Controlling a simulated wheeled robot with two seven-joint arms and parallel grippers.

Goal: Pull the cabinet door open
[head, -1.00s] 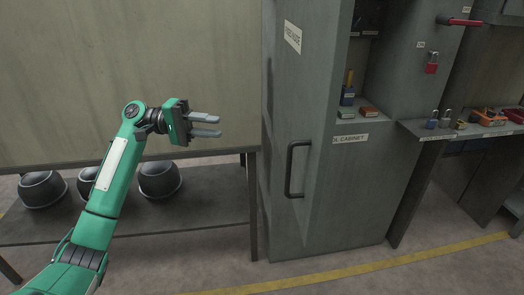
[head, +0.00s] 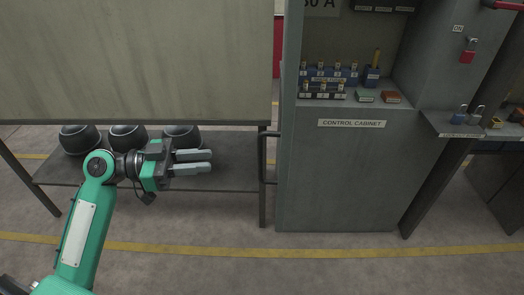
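The grey control cabinet (head: 350,170) stands right of centre, its upper compartment uncovered. Its door (head: 291,70) stands swung open at the cabinet's left side, seen almost edge-on, so its front face is mostly hidden. The dark bar handle (head: 264,158) sticks out to the left of the door. My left gripper (head: 212,160) is left of the handle, apart from it, with its two grey fingers pointing right. The fingers are open, with a narrow gap and nothing between them. My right gripper is not in view.
Fuse blocks (head: 328,78) and small blocks sit on the cabinet shelf. A bench (head: 225,165) with dark round pots (head: 128,137) is behind my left arm. The floor with its yellow line (head: 350,250) is clear in front.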

